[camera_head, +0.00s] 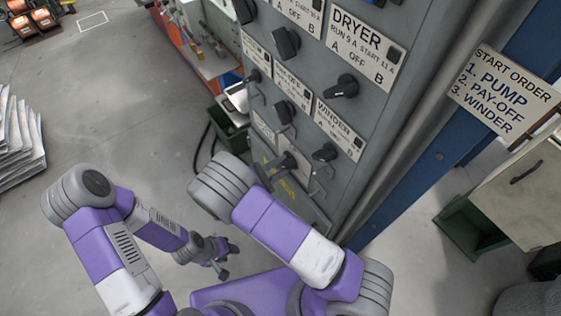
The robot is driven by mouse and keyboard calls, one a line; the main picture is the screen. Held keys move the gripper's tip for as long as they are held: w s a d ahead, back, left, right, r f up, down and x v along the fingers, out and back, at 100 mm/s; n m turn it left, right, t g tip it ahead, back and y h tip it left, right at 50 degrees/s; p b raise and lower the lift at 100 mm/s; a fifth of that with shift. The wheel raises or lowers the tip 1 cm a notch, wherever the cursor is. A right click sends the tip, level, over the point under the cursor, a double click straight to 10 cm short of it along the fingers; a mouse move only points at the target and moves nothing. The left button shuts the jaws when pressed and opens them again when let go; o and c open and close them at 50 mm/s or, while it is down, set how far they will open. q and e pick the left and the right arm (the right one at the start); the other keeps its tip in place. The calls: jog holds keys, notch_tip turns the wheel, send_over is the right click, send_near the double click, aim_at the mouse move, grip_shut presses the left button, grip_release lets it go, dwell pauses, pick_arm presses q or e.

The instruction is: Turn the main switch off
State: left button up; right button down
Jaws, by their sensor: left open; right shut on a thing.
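The grey switch cabinet (372,125) carries several black rotary switches on labelled plates. A black switch handle (285,160) sits low on it, above a yellow marking; its own label is not readable, and I take it for the main switch. My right gripper (272,170) is at this handle and appears shut on it; my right forearm and wrist hide much of the fingers. The handle's exact angle is hard to tell. My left gripper (222,263) is open and empty, low over the floor, left of and apart from the cabinet.
A start order sign (503,90) hangs at right beside a blue post. A green bin (229,126) stands left of the cabinet. Stacked sheets (20,145) lie far left; open floor lies between.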

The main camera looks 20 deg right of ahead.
jog(key=n+p, duration=0.2)
jog(key=n, duration=0.2)
pick_arm(q)
jog(key=shift+r+p, duration=0.65)
jog(key=shift+r, duration=1.25)
pick_arm(e)
jog(key=shift+n, duration=1.6)
jog(key=c, duration=1)
grip_release()
jog(key=shift+o, duration=0.2)
jog(key=shift+a, duration=0.15)
